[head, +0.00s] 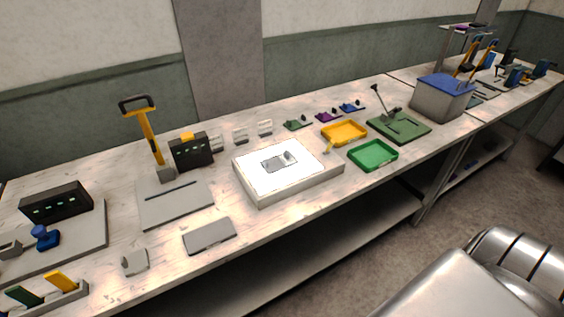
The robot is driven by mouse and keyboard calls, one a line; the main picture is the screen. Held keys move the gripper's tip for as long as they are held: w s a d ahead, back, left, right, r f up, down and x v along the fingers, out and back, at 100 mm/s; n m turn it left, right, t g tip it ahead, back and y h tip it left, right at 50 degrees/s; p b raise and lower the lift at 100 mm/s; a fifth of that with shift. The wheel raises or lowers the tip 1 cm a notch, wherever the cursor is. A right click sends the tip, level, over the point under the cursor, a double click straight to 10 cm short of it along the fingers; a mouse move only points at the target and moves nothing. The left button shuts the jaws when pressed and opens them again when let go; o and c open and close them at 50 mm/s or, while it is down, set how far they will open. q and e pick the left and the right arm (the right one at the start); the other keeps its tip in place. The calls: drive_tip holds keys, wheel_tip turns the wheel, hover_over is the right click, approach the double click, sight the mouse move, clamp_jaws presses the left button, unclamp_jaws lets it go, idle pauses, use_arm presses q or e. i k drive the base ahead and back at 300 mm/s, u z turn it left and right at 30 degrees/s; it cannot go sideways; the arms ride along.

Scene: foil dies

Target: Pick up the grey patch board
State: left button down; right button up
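A flat grey board (209,236) lies near the front edge of the workbench, left of the white light box (255,193); it looks most like the grey patch board. A smaller grey piece (273,164) lies on the bright top of the light box, with a small grey knob-like part at its right. I cannot tell for certain which of the two is the patch board. Neither of my grippers shows in the head view.
A grey plate with a yellow-handled lever (150,138) stands behind the board. A small grey block (134,262) sits to its left. Yellow (358,132) and green (375,164) trays lie right of the light box. Narrow bare bench surrounds the board.

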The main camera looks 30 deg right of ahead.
sight(273, 164)
drive_tip(key=u, duration=2.75)
drive_tip(key=k, duration=2.65)
drive_tip(key=z, duration=2.85)
